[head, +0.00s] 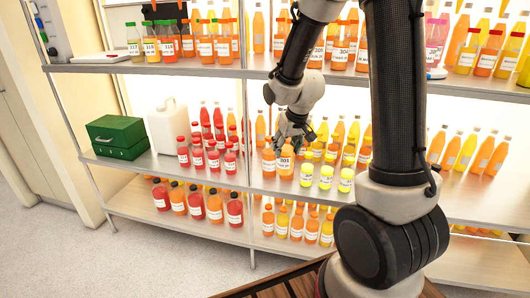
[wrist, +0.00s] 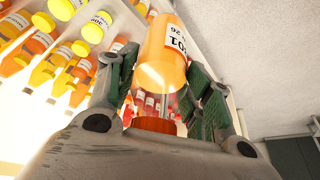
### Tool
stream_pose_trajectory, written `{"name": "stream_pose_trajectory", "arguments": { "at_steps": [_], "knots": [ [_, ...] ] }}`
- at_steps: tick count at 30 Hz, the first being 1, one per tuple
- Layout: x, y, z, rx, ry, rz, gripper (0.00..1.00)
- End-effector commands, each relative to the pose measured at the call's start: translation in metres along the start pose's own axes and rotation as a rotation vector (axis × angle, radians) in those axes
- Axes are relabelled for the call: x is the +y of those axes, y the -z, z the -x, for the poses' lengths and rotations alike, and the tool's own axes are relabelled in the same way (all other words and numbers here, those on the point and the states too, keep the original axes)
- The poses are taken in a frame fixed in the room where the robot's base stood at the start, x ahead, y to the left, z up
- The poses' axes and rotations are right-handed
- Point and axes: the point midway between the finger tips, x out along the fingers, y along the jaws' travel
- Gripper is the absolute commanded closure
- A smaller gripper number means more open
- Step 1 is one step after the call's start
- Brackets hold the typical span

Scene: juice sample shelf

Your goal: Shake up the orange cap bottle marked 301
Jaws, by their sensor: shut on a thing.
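The orange bottle marked 301 (head: 286,163) is upright at the front of the middle shelf (head: 262,184). Whether its base touches the shelf is unclear. My gripper (head: 290,134) comes down on it from above and is shut on its upper part. In the wrist view the bottle (wrist: 168,58), with its 301 label partly showing, is between the green-padded fingers of my gripper (wrist: 160,100). An orange-red cap (wrist: 154,125) shows close to the palm.
Another orange bottle (head: 268,162) stands close on the left. Yellow-green capped bottles (head: 326,177) stand on the right, with more bottles behind. Red bottles (head: 198,156), a white jug (head: 168,126) and a green box (head: 117,135) are further left. The upper shelf (head: 215,72) is above.

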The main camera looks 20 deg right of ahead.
Motion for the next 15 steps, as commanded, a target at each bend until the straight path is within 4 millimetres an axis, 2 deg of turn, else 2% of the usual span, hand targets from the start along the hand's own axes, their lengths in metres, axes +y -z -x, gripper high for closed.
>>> {"name": "stream_pose_trajectory", "arguments": {
  "at_steps": [1, 3, 4, 5, 6, 7, 9, 10, 11, 13, 14, 15],
  "knots": [
    [-0.027, 0.015, -0.007, 0.001, 0.007, 0.022, 0.82],
    [-0.058, 0.035, -0.016, -0.001, 0.006, 0.023, 0.82],
    [-0.061, 0.038, -0.017, -0.001, 0.005, 0.016, 0.82],
    [-0.054, 0.035, -0.015, -0.001, 0.002, 0.008, 0.82],
    [-0.029, 0.019, -0.008, 0.0, -0.001, -0.007, 0.82],
    [-0.014, 0.01, -0.003, 0.001, -0.002, -0.01, 0.82],
    [0.002, -0.001, 0.001, 0.003, 0.0, -0.001, 0.82],
    [0.0, 0.0, 0.0, 0.002, 0.002, 0.006, 0.82],
    [-0.011, 0.006, -0.003, 0.001, 0.005, 0.015, 0.82],
    [-0.048, 0.028, -0.013, 0.0, 0.007, 0.025, 0.82],
    [-0.058, 0.035, -0.017, -0.001, 0.006, 0.023, 0.82],
    [-0.061, 0.038, -0.017, -0.001, 0.004, 0.015, 0.82]
  ]
}}
